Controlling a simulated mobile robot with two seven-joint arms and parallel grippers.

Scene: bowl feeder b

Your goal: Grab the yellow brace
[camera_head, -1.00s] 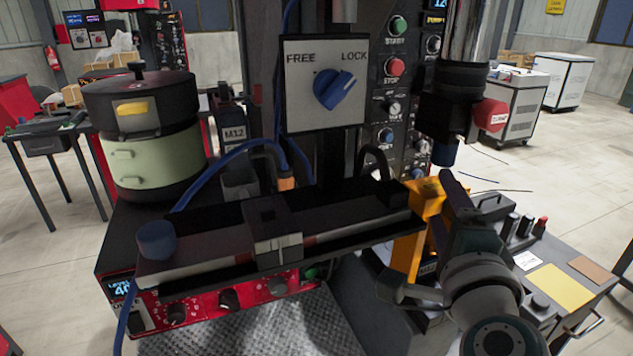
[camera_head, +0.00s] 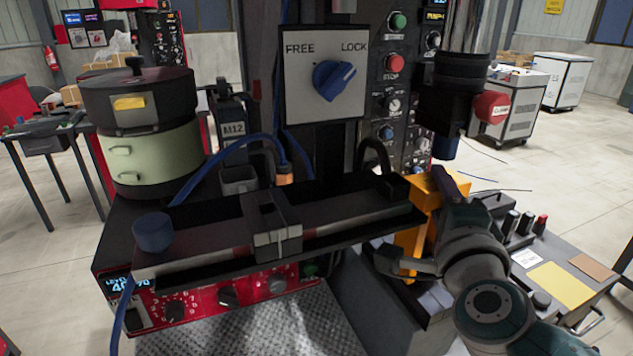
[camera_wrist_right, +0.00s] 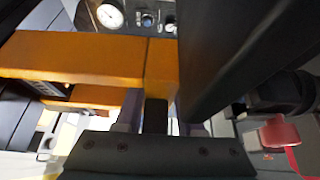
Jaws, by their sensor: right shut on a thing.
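The yellow brace (camera_head: 411,238) is an orange-yellow angled bracket at the right end of the long black tray (camera_head: 345,240). My right gripper (camera_head: 427,222) reaches it from the lower right, with one finger above and one lower down, and is shut on it. In the right wrist view the brace (camera_wrist_right: 80,57) runs in from the left and bends down at the fingers of the gripper (camera_wrist_right: 160,115). The fingers hide part of the brace. I cannot tell whether the brace touches the tray. My left gripper is not in view.
The black tray ends close to the brace. A dark unit with a red knob (camera_head: 491,107) hangs above right. A FREE/LOCK panel (camera_head: 300,95) stands behind. A control box with a yellow pad (camera_head: 562,287) lies to the right. A round bowl feeder (camera_head: 150,150) stands at left.

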